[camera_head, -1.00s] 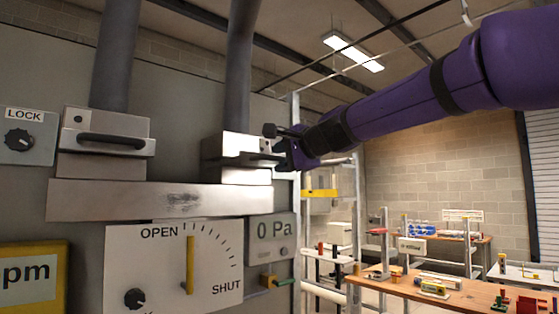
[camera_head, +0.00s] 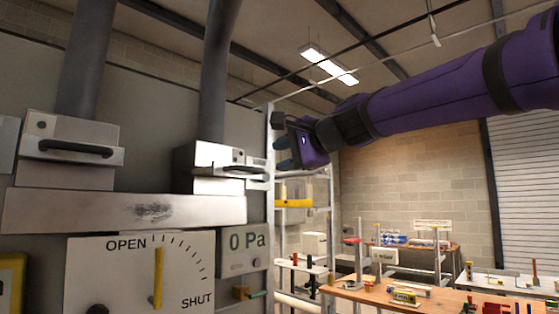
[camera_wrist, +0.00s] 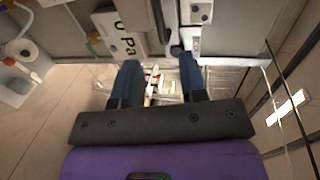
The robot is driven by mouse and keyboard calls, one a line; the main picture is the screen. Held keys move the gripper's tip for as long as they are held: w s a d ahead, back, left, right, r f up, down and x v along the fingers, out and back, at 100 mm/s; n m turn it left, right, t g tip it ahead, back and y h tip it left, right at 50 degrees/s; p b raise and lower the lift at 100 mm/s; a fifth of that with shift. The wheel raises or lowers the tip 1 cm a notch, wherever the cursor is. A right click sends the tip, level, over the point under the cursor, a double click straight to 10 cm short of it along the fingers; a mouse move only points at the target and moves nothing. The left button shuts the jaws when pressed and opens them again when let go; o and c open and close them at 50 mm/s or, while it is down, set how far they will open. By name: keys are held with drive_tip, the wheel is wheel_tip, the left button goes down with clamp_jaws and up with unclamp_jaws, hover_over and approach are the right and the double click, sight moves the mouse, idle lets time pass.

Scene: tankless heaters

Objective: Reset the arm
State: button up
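My purple arm reaches in from the upper right in the head view. My gripper (camera_head: 280,153) is just right of the right-hand metal block (camera_head: 218,168) with its dark bar handle (camera_head: 242,169), apart from it in the picture. In the wrist view my gripper (camera_wrist: 159,62) shows two blue fingers set apart, with nothing between them. The left metal block (camera_head: 68,152) has a similar dark handle (camera_head: 75,149).
The panel has an OPEN/SHUT dial with a yellow pointer (camera_head: 158,277) near OPEN and a 0 Pa display (camera_head: 246,245). A wooden workbench (camera_head: 450,300) stands at the lower right.

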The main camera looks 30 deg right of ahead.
drive_tip(key=s+f+n+g+h, duration=0.1)
drive_tip(key=s+f+n+g, duration=0.2)
drive_tip(key=s+f, duration=0.4)
drive_tip(key=s+f+n+g+h, duration=0.2)
drive_tip(key=s+f+n, duration=0.4)
drive_tip(key=f, duration=0.8)
drive_tip(key=s+f+n+g+h, duration=0.1)
drive_tip(key=s+f+n+g, duration=0.3)
drive_tip(key=s+f, duration=0.4)
wheel_tip(320, 180, down, 4)
drive_tip(key=shift+s+d+r+n+g+h, duration=0.25)
drive_tip(key=shift+d+n+h, duration=0.2)
drive_tip(key=shift+n, duration=0.25)
drive_tip(key=shift+o, duration=0.2)
idle(0.4)
